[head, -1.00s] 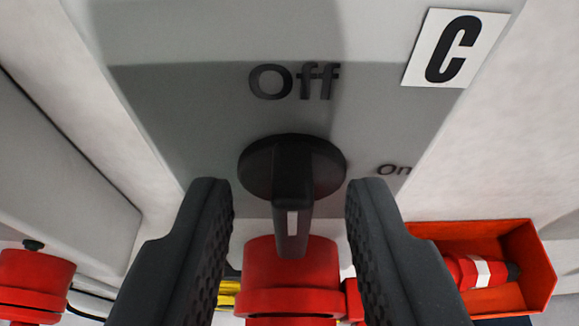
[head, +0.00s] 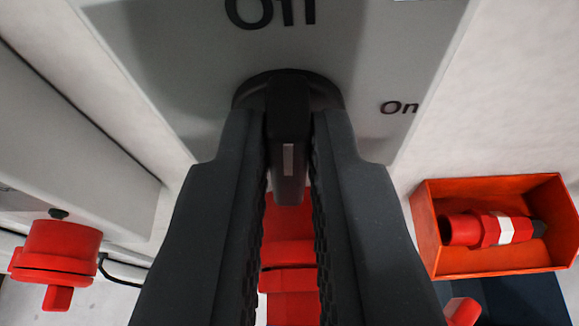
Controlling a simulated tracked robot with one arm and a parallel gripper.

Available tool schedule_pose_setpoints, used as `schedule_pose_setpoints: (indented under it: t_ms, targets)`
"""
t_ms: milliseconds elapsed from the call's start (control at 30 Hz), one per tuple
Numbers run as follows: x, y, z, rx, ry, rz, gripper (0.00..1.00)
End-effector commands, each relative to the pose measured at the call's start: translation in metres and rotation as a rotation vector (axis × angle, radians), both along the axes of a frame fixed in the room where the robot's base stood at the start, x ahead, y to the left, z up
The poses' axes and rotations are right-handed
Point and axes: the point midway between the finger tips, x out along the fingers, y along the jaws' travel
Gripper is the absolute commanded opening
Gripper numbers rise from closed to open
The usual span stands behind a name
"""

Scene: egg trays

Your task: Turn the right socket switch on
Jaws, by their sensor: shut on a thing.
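The black rotary switch (head: 289,150) is mounted on a grey socket box (head: 190,75). My gripper (head: 290,165) is shut on the switch handle, one finger on each side. A red socket (head: 289,260) shows below the handle, partly hidden by my fingers.
At right, an orange-red open bin (head: 500,265) on the wall holds a red plug (head: 490,229). At left, another grey box (head: 70,150) has a red socket (head: 58,255) with a black cable.

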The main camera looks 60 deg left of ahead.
Motion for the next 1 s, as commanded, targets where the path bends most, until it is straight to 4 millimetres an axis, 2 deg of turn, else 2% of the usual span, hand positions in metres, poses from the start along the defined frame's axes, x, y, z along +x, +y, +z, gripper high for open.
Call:
schedule_pose_setpoints:
  t_ms: [367, 1000]
  targets:
    - [0.007, -0.004, 0.002, 0.194, 0.243, -0.003, 0.00]
    - [0.014, -0.010, -0.008, 0.568, 0.726, -0.002, 0.00]
